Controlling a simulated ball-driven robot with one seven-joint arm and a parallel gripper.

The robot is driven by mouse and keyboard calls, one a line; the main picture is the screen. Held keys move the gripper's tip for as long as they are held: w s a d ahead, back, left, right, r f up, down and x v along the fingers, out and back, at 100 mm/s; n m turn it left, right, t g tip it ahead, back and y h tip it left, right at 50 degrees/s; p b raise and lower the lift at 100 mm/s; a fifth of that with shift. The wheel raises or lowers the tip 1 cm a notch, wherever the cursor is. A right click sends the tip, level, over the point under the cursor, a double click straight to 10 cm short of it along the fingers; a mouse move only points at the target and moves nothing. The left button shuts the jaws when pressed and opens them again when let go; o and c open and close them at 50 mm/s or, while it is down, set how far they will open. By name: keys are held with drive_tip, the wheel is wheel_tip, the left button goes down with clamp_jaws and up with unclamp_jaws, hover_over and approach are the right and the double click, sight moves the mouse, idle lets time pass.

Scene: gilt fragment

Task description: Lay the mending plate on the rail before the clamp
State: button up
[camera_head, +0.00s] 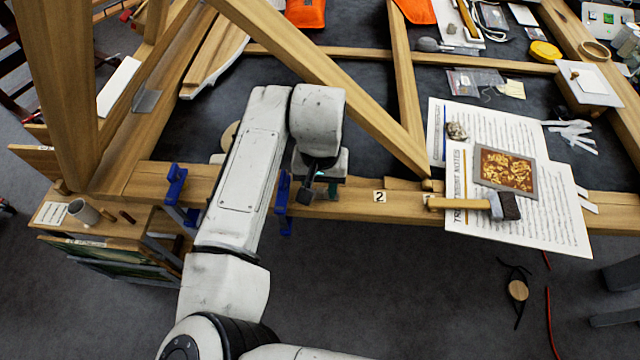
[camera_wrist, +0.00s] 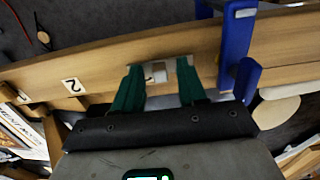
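The wooden rail (camera_head: 350,205) runs across the head view and also crosses the wrist view (camera_wrist: 105,68). Contact cannot be told. In the head view my gripper (camera_head: 325,192) is low over the rail, and the plate is not clear there. The blue clamp (camera_head: 283,195) is just left of it; in the wrist view the clamp (camera_wrist: 237,50) is right of the fingers.
A second blue clamp (camera_head: 175,185) grips the rail farther left. A "2" label (camera_head: 379,196) is on the rail to the right. A slanting beam (camera_head: 340,90) rises behind.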

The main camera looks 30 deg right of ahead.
sight(320, 191)
drive_tip(key=shift+r, duration=0.1)
wheel_tip(320, 191, up, 12)
drive_tip(key=b, duration=0.1)
idle(0.5)
